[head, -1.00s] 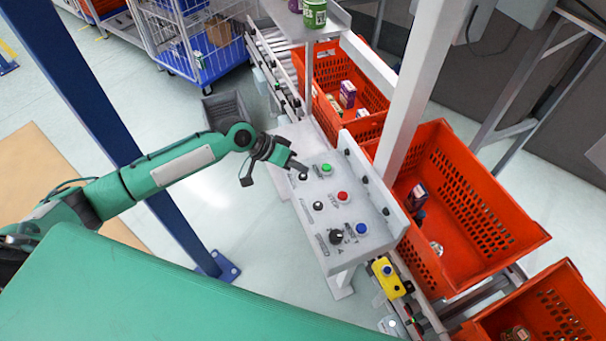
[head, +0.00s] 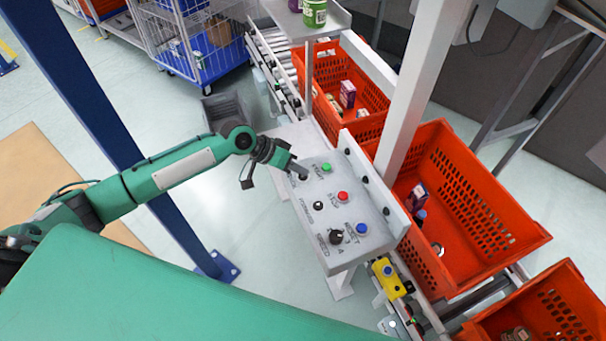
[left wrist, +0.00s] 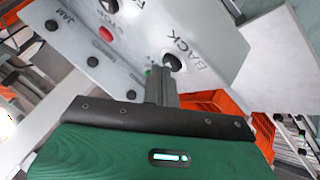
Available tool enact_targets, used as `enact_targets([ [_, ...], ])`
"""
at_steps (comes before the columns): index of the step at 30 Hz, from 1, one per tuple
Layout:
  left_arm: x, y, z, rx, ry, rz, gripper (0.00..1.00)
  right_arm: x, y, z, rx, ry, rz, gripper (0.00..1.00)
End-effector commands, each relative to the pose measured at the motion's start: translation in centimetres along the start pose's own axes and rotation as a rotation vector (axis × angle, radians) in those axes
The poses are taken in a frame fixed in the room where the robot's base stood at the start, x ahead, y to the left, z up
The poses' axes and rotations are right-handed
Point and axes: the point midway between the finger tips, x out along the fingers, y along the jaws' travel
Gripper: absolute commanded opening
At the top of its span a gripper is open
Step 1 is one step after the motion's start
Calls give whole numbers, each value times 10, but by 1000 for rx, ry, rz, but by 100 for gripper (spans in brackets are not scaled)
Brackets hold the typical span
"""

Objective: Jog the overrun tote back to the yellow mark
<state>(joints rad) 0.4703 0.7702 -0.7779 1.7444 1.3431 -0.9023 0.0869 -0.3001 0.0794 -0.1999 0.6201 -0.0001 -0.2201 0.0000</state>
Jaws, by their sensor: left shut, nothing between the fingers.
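My left gripper (head: 297,170) is shut and empty, with its tips at the black button (head: 303,177) on the far left of the grey control panel (head: 335,205). In the left wrist view the fingertips (left wrist: 160,75) are right beside this black button (left wrist: 172,62), labelled BACK; I cannot tell whether they touch it. Orange totes stand on the conveyor behind the panel: a far one (head: 374,95), a middle one (head: 490,192) and a near one (head: 560,290) cut by the frame. I cannot make out the yellow mark. My right gripper is not in view.
The panel also has a green button (head: 326,167), a red button (head: 343,196), a blue button (head: 362,228) and a black knob (head: 336,236). A yellow box (head: 388,275) with a blue button sits by the conveyor. A white post (head: 420,90) rises behind the panel.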

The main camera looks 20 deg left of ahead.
Motion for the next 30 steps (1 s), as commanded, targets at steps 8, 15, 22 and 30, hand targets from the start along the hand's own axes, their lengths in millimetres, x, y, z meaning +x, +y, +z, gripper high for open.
enact_targets([
  [8,3,-2,2,-1,-1,0,0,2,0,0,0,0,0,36],
  [15,4,-3,3,-1,-1,0,0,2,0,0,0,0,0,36],
  [22,2,-2,2,0,-1,0,0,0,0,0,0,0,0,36],
  [30,-8,6,-5,0,-1,0,0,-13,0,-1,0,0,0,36],
])
